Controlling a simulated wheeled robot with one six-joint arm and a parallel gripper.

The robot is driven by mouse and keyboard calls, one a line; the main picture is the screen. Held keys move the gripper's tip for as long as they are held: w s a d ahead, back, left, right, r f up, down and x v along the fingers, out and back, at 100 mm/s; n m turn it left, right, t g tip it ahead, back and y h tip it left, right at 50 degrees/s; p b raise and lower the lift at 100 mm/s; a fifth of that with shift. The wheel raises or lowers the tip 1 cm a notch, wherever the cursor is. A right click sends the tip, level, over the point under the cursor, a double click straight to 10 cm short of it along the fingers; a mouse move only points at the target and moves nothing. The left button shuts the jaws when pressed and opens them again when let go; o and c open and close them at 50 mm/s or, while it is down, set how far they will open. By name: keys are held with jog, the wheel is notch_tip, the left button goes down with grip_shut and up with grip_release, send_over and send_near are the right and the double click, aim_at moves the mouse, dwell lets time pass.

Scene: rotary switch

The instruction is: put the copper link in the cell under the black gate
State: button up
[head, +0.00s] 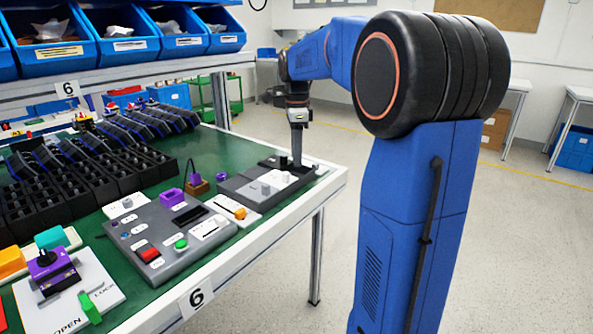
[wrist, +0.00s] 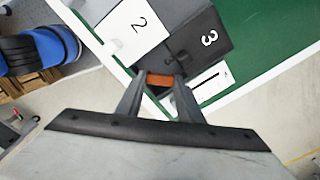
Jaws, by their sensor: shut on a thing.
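My gripper (wrist: 159,82) is shut on the copper link (wrist: 159,78), an orange piece gripped between the two fingertips. The black gate (wrist: 203,42) is a dark plate marked 3, just beyond the link in the wrist view. A white gate (wrist: 136,27) marked 2 lies to its left. In the head view my gripper (head: 297,164) points down at the right end of the grey gated unit (head: 240,190); the link is not distinguishable there. The cell is largely hidden by the fingers, gate and link, and I cannot tell whether the link touches it.
Left of the unit stands a grey control panel (head: 150,228) with red and green buttons. A small white block with an orange knob (head: 240,213) lies in front. A purple rotary switch (head: 48,268) is at front left. Black racks (head: 75,178) fill the back. The table's edge is close on the right.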

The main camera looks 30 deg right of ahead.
jog(key=shift+f, duration=2.5)
jog(key=shift+f, duration=0.2)
jog(key=o, duration=0.7)
jog(key=shift+o, duration=0.2)
jog(key=shift+r, duration=0.1)
